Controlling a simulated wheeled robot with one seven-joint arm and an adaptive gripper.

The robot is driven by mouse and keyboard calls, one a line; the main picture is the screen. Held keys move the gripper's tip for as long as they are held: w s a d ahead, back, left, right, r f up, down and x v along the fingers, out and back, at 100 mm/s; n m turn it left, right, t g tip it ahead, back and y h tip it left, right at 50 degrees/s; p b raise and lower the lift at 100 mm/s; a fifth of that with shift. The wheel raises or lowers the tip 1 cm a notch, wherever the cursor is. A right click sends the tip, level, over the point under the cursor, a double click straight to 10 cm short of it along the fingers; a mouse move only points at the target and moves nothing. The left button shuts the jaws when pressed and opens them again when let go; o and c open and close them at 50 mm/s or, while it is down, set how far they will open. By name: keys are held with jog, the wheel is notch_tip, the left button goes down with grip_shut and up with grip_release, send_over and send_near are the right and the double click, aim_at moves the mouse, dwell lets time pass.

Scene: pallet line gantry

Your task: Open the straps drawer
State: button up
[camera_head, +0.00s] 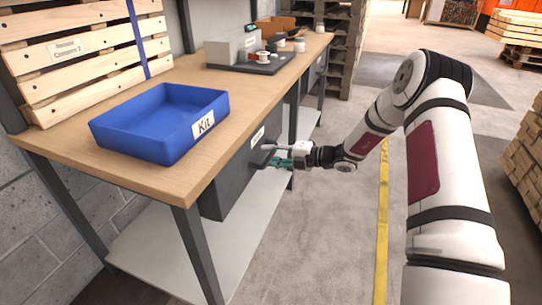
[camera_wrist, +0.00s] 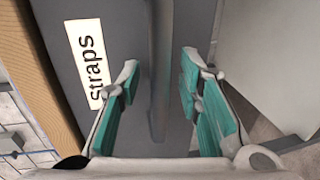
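The straps drawer (camera_head: 232,182) is a dark grey box hung under the wooden bench top, and it looks shut. Its white label reads "straps" in the wrist view (camera_wrist: 86,58). A dark bar handle (camera_wrist: 160,75) stands on the drawer front (camera_wrist: 120,35). My gripper (camera_head: 281,162) is at the drawer front in the head view, beside the handle. In the wrist view, my gripper (camera_wrist: 160,82) is open, with teal pads on either side of the handle and gaps to both.
On the bench top (camera_head: 185,185) stand a blue Kit tray (camera_head: 125,135), a grey device (camera_head: 230,48) and small cups. A lower shelf (camera_head: 240,235) lies below the drawer. The floor (camera_head: 335,240) right of the bench is free around a yellow line (camera_head: 382,215).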

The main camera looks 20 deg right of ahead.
grip_shut()
jog(key=shift+d, duration=0.1)
jog(key=f+p+v, duration=0.2)
jog(key=f+v, duration=0.2)
jog(key=v, duration=1.7)
jog(key=s+d+f+p+v, duration=0.1)
jog(key=f+p+v, duration=0.2)
jog(key=v, duration=1.7)
jog(key=shift+s+d+f, duration=0.25)
jog(key=shift+d+f, duration=0.3)
jog(key=shift+f, duration=0.25)
